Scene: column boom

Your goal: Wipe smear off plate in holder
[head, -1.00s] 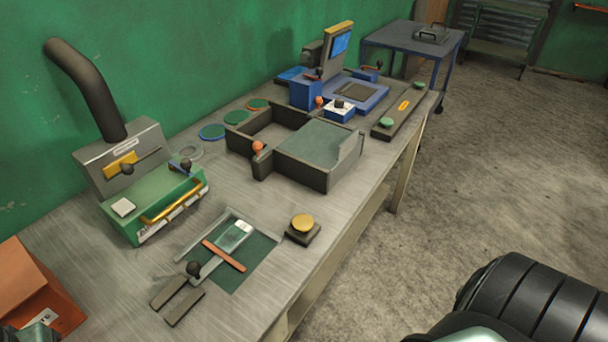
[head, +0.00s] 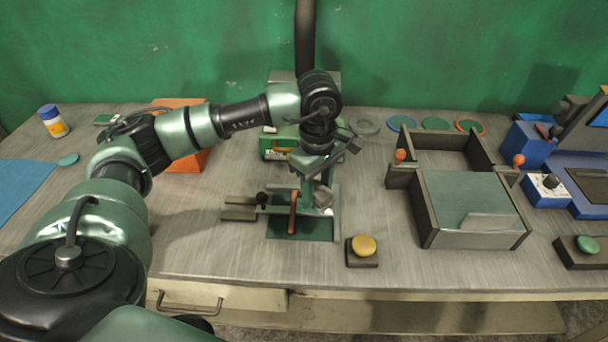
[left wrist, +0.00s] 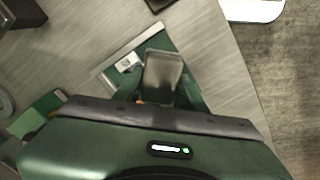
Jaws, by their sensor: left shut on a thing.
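My left gripper (head: 318,182) points down over the holder, shut on a grey pad-like piece (head: 323,197). The pad also shows in the left wrist view (left wrist: 163,75), over the green base. The plate is mostly hidden under the gripper; a white label (left wrist: 127,63) shows beside the pad. I cannot see the smear, nor tell whether the pad touches the plate. My right gripper is out of view.
A yellow button (head: 363,246) stands right of the holder, close to the bench front. A dark open-topped box (head: 428,225) is further right. A green machine (head: 272,148) and an orange box (head: 187,160) stand behind.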

